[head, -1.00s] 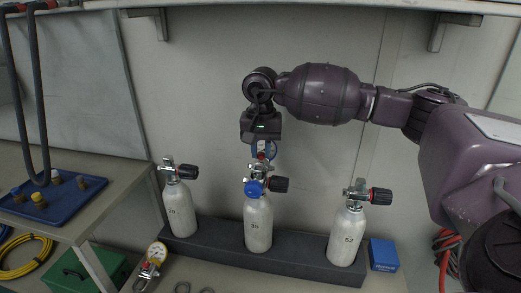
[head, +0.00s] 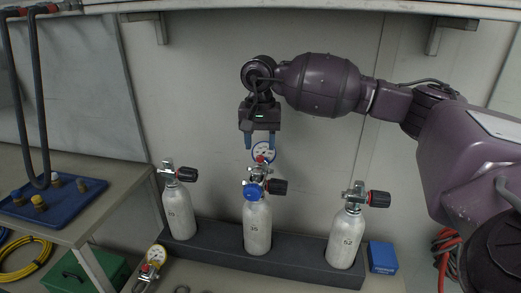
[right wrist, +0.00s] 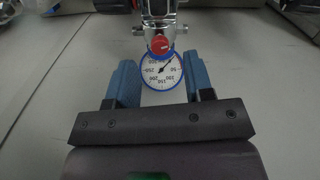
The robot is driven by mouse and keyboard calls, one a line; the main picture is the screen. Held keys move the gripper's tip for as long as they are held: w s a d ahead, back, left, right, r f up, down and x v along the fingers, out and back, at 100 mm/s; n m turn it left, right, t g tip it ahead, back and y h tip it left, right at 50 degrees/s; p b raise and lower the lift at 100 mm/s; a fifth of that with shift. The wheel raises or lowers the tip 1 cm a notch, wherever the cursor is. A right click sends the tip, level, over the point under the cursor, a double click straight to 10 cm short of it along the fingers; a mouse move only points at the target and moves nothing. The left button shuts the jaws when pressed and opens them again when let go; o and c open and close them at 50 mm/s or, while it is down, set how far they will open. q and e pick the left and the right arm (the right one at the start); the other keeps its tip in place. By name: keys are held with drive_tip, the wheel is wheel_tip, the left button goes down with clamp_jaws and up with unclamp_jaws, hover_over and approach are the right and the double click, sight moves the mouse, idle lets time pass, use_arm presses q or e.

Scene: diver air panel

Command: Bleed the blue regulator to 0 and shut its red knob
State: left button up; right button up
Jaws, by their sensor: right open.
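The blue regulator (head: 254,192) is fitted on the middle white bottle (head: 257,228), marked 35. Its gauge (head: 263,152) has a blue rim and stands above the bottle's valve. In the right wrist view the gauge (right wrist: 162,72) faces me, its needle near the 50 mark. The red knob (right wrist: 161,45) sits just beyond the gauge; in the head view the red knob (head: 261,160) is small. My right gripper (head: 261,145) is open, its blue fingers on either side of the gauge in the picture, holding nothing. My left gripper is not in view.
White bottles marked 52 (head: 347,240) and another (head: 180,212) stand at either side in the dark rack (head: 290,262). A blue box (head: 382,257) sits right of the rack. A blue tray (head: 85,190) is at left.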

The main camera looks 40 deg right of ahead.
sight(260, 157)
wheel_tip(260, 157, up, 8)
drive_tip(key=shift+f, duration=0.15)
drive_tip(key=shift+s+f, duration=0.1)
idle(0.6)
